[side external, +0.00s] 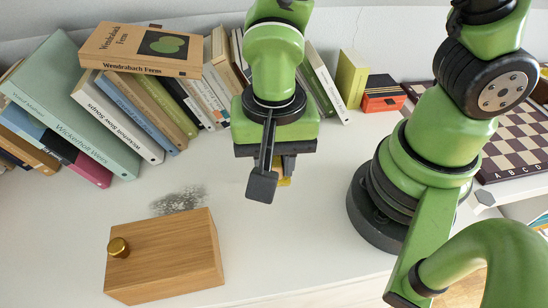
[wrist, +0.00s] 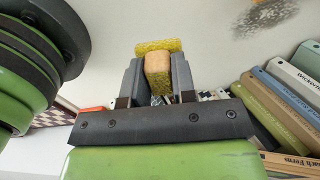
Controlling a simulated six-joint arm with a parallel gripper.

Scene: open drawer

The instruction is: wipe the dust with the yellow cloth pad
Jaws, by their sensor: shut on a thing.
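My gripper (side external: 282,172) is above the white surface, to the right of the dust. In the wrist view my gripper (wrist: 157,72) is shut on the wooden grip of the yellow cloth pad (wrist: 158,46), with a finger on each side. Only a small yellow part of the pad (side external: 285,182) shows in the side view, mostly hidden by my gripper. The dust (side external: 180,200) is a grey speckled patch behind the wooden box. It also shows in the wrist view (wrist: 265,14), at the top right and apart from the pad.
A wooden box (side external: 165,262) with a brass knob (side external: 118,247) stands just in front of the dust. Books (side external: 80,105) lean along the back left. An orange and black box (side external: 383,94) and a chessboard (side external: 515,135) are at the right. The white surface (side external: 250,235) around the dust is otherwise clear.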

